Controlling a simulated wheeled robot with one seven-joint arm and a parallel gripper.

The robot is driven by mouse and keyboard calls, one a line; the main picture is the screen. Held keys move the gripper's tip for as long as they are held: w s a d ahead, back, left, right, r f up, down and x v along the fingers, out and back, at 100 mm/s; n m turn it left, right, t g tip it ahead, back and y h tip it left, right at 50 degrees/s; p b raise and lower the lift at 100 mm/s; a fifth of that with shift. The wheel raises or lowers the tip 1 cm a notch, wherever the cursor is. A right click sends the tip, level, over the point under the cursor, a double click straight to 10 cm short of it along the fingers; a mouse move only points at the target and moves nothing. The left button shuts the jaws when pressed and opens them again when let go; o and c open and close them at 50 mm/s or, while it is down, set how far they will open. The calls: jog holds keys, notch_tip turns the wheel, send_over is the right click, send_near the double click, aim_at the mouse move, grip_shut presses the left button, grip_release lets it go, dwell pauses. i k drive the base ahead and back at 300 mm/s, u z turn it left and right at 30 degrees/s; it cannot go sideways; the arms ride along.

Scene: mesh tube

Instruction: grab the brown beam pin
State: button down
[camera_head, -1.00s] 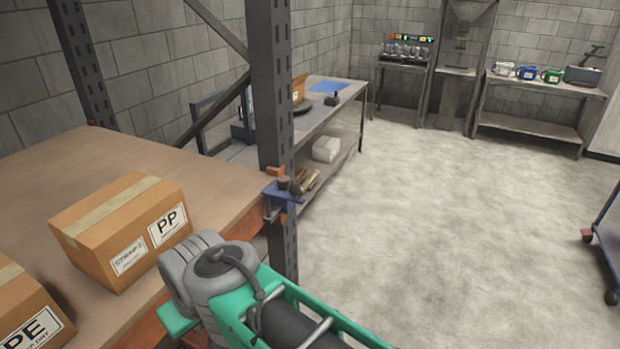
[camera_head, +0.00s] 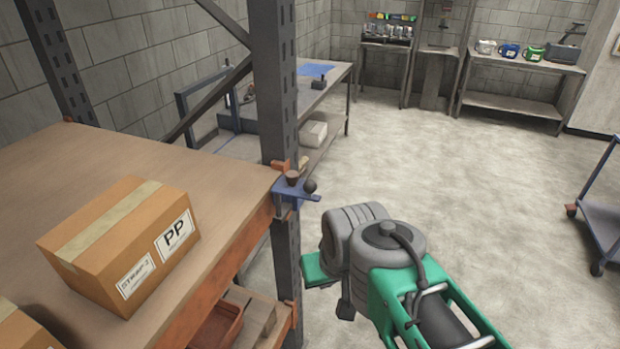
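A small brown pin (camera_head: 292,177) with a wider top stands upright on a blue bracket (camera_head: 296,191) at the rack post, by the shelf's front right corner. A dark round knob (camera_head: 310,186) sits just right of it on the same bracket. My grey and green arm reaches in from the lower right, its end below and right of the bracket, apart from the pin. A green part at the arm's end, which may be my gripper (camera_head: 320,270), shows left of the grey joint. Its fingers cannot be made out, so its opening is unclear.
A dark slotted rack post (camera_head: 276,90) stands directly behind the bracket. A cardboard box marked PP (camera_head: 120,245) sits on the wooden shelf (camera_head: 190,165). Below are a reddish bin (camera_head: 218,325) and another box. Open floor (camera_head: 430,165) lies right, with a blue cart (camera_head: 605,215) at the edge.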

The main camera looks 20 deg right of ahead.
aim_at(292, 176)
jog(key=u, duration=3.45)
jog(key=k, duration=1.25)
jog(key=z, duration=1.15)
